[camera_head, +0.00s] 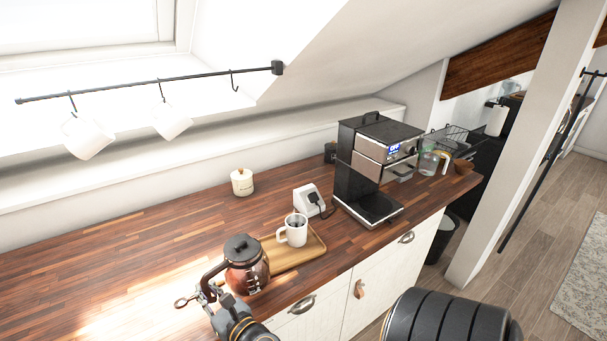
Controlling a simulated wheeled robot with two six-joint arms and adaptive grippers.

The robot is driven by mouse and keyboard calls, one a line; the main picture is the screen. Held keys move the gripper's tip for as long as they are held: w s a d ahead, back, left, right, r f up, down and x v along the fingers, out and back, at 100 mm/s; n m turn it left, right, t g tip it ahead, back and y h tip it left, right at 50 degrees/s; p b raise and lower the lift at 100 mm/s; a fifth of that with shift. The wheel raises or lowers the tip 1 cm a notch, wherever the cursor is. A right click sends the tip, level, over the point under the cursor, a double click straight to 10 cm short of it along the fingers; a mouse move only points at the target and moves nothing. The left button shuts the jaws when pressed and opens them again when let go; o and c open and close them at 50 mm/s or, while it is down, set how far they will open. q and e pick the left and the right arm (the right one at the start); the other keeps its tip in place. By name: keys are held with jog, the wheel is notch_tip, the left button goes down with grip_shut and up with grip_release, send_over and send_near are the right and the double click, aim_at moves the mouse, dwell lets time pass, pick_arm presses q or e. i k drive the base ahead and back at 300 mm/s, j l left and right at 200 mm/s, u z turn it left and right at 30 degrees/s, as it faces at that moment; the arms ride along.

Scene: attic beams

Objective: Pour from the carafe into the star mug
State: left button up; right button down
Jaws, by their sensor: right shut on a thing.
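The carafe (247,272) has a dark lid, a black handle on its left and a glass body with reddish-brown contents. It is upright at the front of the wooden counter, and I cannot tell whether its base touches. My right gripper (209,290) is shut on the carafe's handle. A white mug (292,233) stands upright on a wooden tray (312,247), behind and right of the carafe and apart from it. No star can be made out on the mug. My left gripper is not in view.
A black and silver coffee machine (372,165) stands to the right, with a white socket block (309,199) beside it. A lidded white jar (242,182) stands at the back. White mugs (88,136) hang from a rail.

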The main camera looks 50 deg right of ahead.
aim_at(296, 238)
jog(key=k+l+u, duration=0.3)
jog(key=k+l, duration=0.25)
jog(key=k+l+u, duration=0.35)
jog(key=k+l, duration=0.2)
